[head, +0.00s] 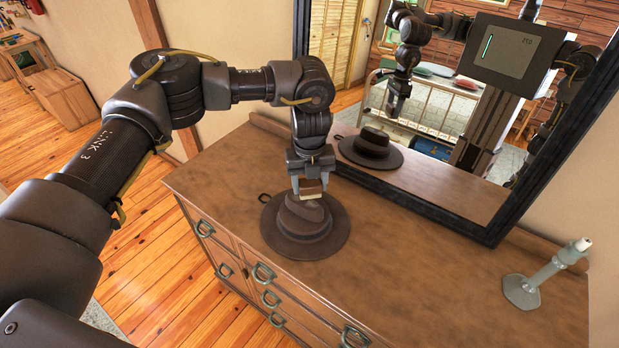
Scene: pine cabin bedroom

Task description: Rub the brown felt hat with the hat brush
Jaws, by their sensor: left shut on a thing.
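The brown felt hat (327,240) lies brim down on the left part of the wooden dresser top. My left gripper (309,190) points down right above the hat's crown and is shut on the hat brush (312,188), a small block with a pale strip along its lower part. The brush is at the top of the crown; I cannot tell whether it touches the felt. The fingers hide part of the brush. A dark loop (265,198) shows at the hat's back left edge. My right gripper is not seen directly.
A dark-framed mirror (497,215) stands at the back of the dresser (420,270) and reflects the hat, my arm and my body. A grey-green candlestick (524,290) with a white candle stands at the right. The dresser top between hat and candlestick is clear.

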